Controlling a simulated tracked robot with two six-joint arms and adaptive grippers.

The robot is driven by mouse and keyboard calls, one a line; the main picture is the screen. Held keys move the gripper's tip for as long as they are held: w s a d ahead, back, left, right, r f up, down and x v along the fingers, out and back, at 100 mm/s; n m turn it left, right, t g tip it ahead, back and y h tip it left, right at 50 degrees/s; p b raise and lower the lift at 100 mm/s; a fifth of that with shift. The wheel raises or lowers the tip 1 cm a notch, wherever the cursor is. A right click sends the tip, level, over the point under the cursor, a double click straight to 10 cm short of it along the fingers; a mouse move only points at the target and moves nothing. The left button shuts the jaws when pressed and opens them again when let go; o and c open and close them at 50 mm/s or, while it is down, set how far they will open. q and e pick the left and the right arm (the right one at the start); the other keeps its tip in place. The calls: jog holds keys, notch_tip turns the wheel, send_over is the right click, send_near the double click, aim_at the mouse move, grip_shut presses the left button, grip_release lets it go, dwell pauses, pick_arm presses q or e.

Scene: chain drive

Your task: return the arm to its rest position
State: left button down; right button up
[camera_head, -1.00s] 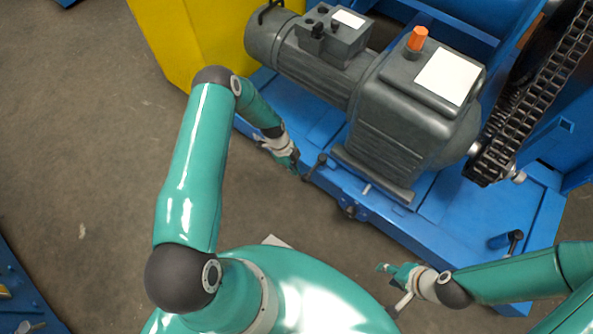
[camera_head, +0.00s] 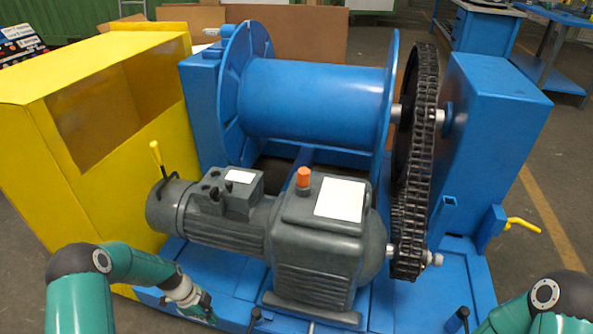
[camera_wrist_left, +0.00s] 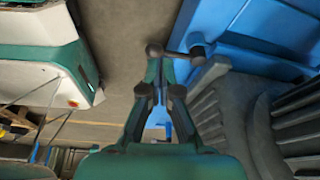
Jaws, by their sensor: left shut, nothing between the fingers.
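My left arm comes in at the lower left of the head view, bent at a dark elbow joint. Its gripper (camera_head: 207,314) is low beside the front edge of the blue machine base (camera_head: 400,300). In the left wrist view its fingers (camera_wrist_left: 161,62) are shut with nothing between them. A dark crank handle (camera_wrist_left: 178,52) lies just beyond the fingertips there; I cannot tell whether they touch. In the head view a dark handle (camera_head: 255,316) stands to the right of the gripper. My right arm shows at the lower right; its gripper is out of frame.
The grey motor and gearbox (camera_head: 322,240) sit close right of my left arm. A yellow cabinet (camera_head: 110,150) stands behind it. A blue drum (camera_head: 310,100) and a black chain (camera_head: 412,200) are farther back. A second dark handle (camera_head: 463,315) is near my right arm.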

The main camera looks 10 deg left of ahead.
pick_arm(q)
jog(key=s+d+r+n+g, duration=0.1)
jog(key=s+d, duration=0.4)
jog(key=d, duration=0.3)
jog(key=s+d+r+g, duration=0.1)
jog(key=s+d, duration=0.3)
jog(key=d, duration=0.3)
jog(key=s+d+r+n+t, duration=0.1)
jog(key=s+d+n, duration=0.4)
jog(key=s+n, duration=0.6)
notch_tip(320, 180, up, 26)
jog(key=w+n+t+p, duration=0.1)
jog(key=n+p, duration=0.6)
jog(key=p, duration=1.8)
jog(key=shift+w+f+h, duration=0.2)
jog(key=shift+w+h, duration=0.1)
jog(key=shift+w, duration=0.2)
jog(key=shift+f, duration=0.1)
